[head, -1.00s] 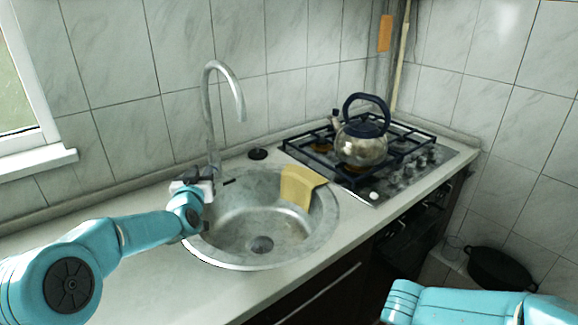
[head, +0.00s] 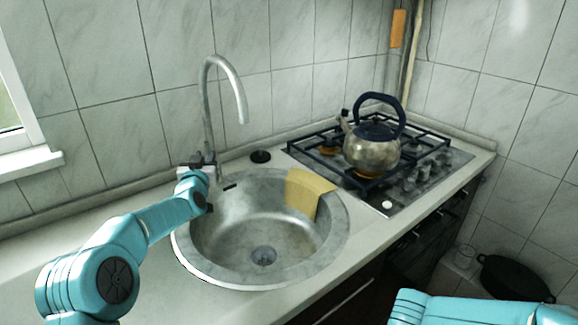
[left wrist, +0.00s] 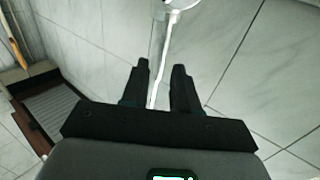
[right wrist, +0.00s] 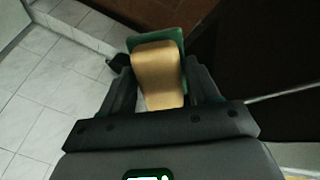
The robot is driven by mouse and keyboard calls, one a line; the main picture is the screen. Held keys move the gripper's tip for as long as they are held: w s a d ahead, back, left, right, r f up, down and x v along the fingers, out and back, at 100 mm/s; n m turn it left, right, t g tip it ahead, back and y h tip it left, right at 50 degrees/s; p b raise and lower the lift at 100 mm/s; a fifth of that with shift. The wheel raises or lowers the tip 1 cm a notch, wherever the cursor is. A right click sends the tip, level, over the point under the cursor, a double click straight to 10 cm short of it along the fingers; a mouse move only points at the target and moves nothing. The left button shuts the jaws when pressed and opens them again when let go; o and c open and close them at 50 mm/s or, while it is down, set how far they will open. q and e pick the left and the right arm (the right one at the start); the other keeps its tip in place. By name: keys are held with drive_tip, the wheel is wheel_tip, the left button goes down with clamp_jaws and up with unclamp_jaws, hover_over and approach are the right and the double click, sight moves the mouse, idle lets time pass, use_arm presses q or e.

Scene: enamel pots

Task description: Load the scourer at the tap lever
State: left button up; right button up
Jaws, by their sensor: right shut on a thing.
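The tap (head: 208,110) stands behind the sink. My left gripper (head: 203,165) is close to the tap's base in the head view; whether it touches is unclear. In the left wrist view my left gripper (left wrist: 162,68) has its fingers apart, with a thin bright rod (left wrist: 158,60) showing between and beyond them. I cannot tell whether that rod is the tap lever. My right gripper (right wrist: 160,75) is shut on the tan-and-green scourer (right wrist: 158,75), seen in the right wrist view. The head view shows only part of my right arm, not its gripper.
The round metal sink (head: 215,262) has a yellow cloth (head: 310,195) over its right rim. A kettle (head: 372,150) stands on the gas hob (head: 430,170). A black pan (head: 512,278) is low at the right. The counter's left stretch (head: 60,235) is clear.

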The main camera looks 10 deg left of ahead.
sight(207, 151)
use_arm(q)
drive_tip(key=shift+x, duration=0.8)
use_arm(e)
drive_tip(key=shift+r, duration=0.35)
use_arm(q)
drive_tip(key=shift+w+a+r+p, duration=0.2)
drive_tip(key=shift+w+r+p, duration=0.1)
drive_tip(key=shift+w+p, duration=0.4)
use_arm(e)
drive_tip(key=shift+s+r, duration=0.15)
drive_tip(key=shift+r, duration=0.4)
use_arm(q)
drive_tip(key=shift+w+a+f+p, duration=0.15)
drive_tip(key=shift+w+p, duration=0.05)
drive_tip(key=shift+w, duration=0.25)
drive_tip(key=shift+w+a+f+p, duration=0.1)
drive_tip(key=shift+w+f+p, duration=0.05)
drive_tip(key=shift+w, duration=0.25)
use_arm(e)
drive_tip(key=shift+r, duration=0.3)
use_arm(q)
drive_tip(key=shift+r, duration=0.15)
use_arm(e)
drive_tip(key=shift+r, duration=0.1)
use_arm(q)
clamp_jaws()
